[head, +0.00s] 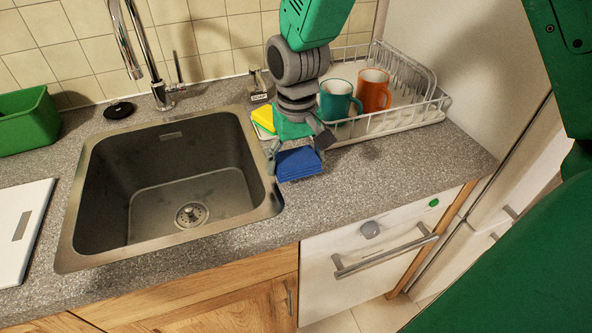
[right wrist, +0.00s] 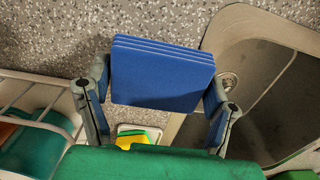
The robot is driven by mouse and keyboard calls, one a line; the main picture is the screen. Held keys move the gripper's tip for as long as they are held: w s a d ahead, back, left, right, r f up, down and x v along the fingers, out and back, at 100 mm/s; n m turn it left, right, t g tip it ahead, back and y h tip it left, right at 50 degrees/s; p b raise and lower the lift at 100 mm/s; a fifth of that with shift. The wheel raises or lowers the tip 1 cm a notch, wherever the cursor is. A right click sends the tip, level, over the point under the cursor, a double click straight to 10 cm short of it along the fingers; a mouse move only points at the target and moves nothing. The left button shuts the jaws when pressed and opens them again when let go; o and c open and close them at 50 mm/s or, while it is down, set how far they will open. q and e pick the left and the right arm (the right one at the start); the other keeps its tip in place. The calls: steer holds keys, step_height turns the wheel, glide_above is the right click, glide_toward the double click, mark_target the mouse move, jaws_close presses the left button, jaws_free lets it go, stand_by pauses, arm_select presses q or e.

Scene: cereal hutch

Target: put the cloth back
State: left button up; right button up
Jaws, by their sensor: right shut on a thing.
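The blue folded cloth (head: 298,163) is held by my right gripper (head: 296,158), just right of the sink's edge over the counter. In the right wrist view the cloth (right wrist: 161,74) shows as a layered blue block between the two fingers (right wrist: 160,100). The gripper is shut on it. I cannot tell whether the cloth touches the counter. A yellow and green sponge (head: 265,119) lies on a small light dish behind the gripper; it also shows in the right wrist view (right wrist: 130,140). My left gripper is not in view.
The sink (head: 180,175) lies left of the cloth, its faucet (head: 160,90) behind it. A white dish rack (head: 400,115) with a teal mug (head: 336,100) and an orange mug (head: 373,90) stands at the back right. A green bin (head: 28,122) is far left. The counter front right is clear.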

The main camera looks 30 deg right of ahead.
mark_target(300, 169)
steer(key=f, duration=0.2)
steer(key=shift+s+a+f, duration=0.1)
steer(key=shift+a+f, duration=0.1)
steer(key=shift+f, duration=0.1)
steer(key=shift+d+f, duration=0.15)
steer(key=shift+f, duration=0.05)
steer(key=shift+d, duration=0.3)
steer(key=o, duration=1.1)
steer(key=shift+d, duration=0.25)
steer(key=shift+o, duration=1.3)
steer(key=shift+d+f, duration=0.1)
steer(key=shift+d, duration=0.15)
steer(key=shift+a, duration=0.3)
steer(key=r, duration=0.2)
steer(key=a+r, duration=0.1)
steer(key=r, duration=0.3)
steer(key=d+r, duration=0.1)
steer(key=r, duration=0.2)
steer(key=r+p, duration=0.1)
steer(key=r, duration=0.1)
steer(key=shift+d+r, duration=0.25)
steer(key=shift+r, duration=0.15)
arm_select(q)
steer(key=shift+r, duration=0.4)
arm_select(e)
steer(key=shift+a+r, duration=0.25)
steer(key=shift+a, duration=0.3)
